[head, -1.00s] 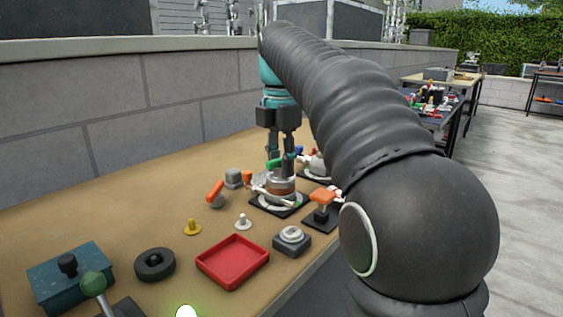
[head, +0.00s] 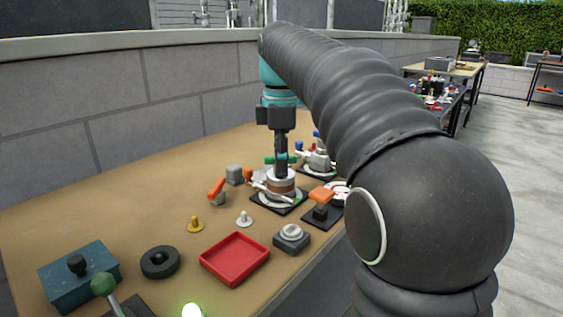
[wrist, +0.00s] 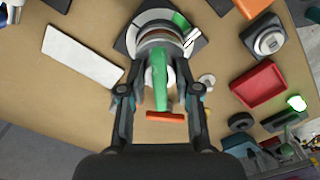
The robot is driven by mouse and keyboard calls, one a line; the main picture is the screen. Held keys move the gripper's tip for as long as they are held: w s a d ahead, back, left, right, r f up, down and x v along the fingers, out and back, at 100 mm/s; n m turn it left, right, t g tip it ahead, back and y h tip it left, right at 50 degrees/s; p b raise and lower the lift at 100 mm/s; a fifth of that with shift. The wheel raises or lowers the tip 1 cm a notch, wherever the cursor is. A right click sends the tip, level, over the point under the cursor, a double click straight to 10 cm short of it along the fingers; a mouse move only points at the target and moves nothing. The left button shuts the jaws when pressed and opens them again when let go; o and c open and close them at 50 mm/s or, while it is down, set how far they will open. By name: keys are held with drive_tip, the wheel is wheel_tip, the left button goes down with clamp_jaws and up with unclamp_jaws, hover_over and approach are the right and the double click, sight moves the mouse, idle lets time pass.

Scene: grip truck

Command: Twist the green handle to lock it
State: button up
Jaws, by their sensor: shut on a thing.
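The green handle (wrist: 162,88) shows in the wrist view, lengthwise between my two fingers, above a round silver and copper-coloured fixture (wrist: 160,38). In the head view, a green end of the handle (head: 269,160) shows left of the fingertips, and the fixture (head: 281,186) stands upright on a dark base on the table. My gripper (head: 281,172) points down over the fixture and is shut on the green handle. The fingers hide part of the handle in the head view. A second green piece (wrist: 181,20) sits at the fixture's side in the wrist view.
A similar fixture (head: 319,158) stands close behind to the right. An orange-topped block (head: 321,204), a grey button box (head: 291,238), a red tray (head: 236,258) and an orange lever (head: 216,189) are nearby. The back left of the table (head: 100,217) is clear.

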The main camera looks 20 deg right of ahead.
drive_tip(key=m, duration=0.5)
drive_tip(key=shift+m, duration=3.1)
drive_tip(key=o, duration=0.8)
drive_tip(key=shift+c, duration=0.2)
drive_tip(key=shift+r, duration=3.75)
